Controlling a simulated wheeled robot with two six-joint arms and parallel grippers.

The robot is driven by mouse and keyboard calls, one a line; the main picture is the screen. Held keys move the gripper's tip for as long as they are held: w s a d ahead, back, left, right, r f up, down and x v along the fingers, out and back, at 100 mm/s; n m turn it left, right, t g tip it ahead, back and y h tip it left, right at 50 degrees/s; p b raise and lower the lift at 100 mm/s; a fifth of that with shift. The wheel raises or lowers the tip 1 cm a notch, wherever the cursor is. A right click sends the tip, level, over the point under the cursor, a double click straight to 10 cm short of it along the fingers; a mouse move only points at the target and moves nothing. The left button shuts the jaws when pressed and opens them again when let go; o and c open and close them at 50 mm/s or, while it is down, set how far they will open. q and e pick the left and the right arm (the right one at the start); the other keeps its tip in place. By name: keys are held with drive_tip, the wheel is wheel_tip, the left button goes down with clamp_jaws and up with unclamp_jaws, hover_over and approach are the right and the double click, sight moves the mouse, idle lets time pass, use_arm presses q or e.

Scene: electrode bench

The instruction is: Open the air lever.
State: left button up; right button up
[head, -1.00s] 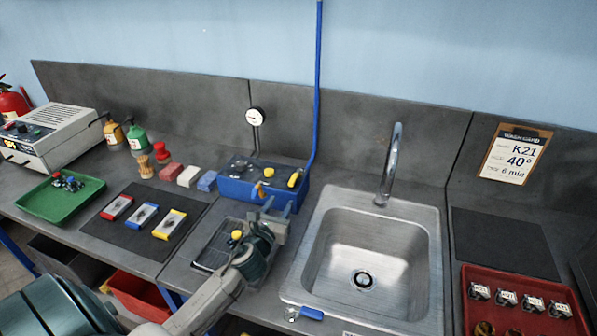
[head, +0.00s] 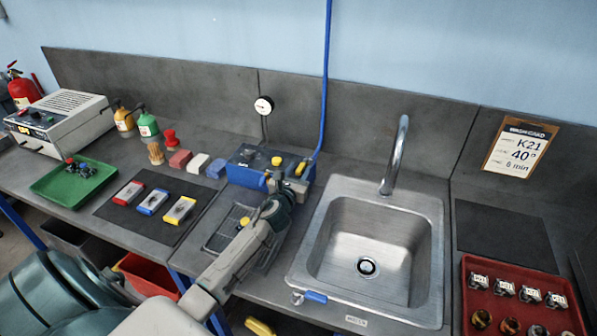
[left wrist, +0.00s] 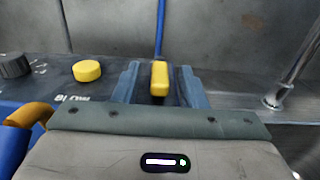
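The yellow air lever (head: 300,168) is at the right end of the blue box (head: 240,176). In the left wrist view the lever (left wrist: 159,78) stands between the two finger tips, with a gap on each side. My left gripper (head: 289,181) is open at the box's right end; it also shows in the left wrist view (left wrist: 158,86). The lever's lower part is hidden behind the gripper body in that view. My right gripper is not in view.
A yellow knob (left wrist: 87,71) and black knob (left wrist: 14,66) sit left of the lever, with an orange-yellow part (left wrist: 28,115) nearer. The blue hose (head: 325,80) rises behind. The sink (head: 330,190) and faucet (head: 397,155) are to the right.

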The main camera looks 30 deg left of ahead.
use_arm(q)
clamp_jaws()
drive_tip(key=shift+w+d+f+n+g+y+b, duration=0.1)
drive_tip(key=shift+d+n+g+y+b, duration=0.1)
drive_tip(key=shift+d+n+y+b, duration=0.25)
drive_tip(key=shift+w+d+f+n+g+y+b, duration=0.1)
drive_tip(key=shift+d+n+g+y+b, duration=0.1)
drive_tip(key=shift+n+y+b, duration=0.45)
drive_tip(key=y, duration=0.1)
drive_tip(key=n+g+y+b, duration=0.1)
drive_tip(key=shift+w+d+y, duration=0.2)
drive_tip(key=shift+d+y, duration=0.1)
drive_tip(key=shift+d, duration=0.1)
drive_tip(key=shift+w+d+r+n+g+y, duration=0.1)
drive_tip(key=shift+d+r+n+g+y, duration=0.1)
drive_tip(key=shift+n+g+y, duration=0.4)
unclamp_jaws()
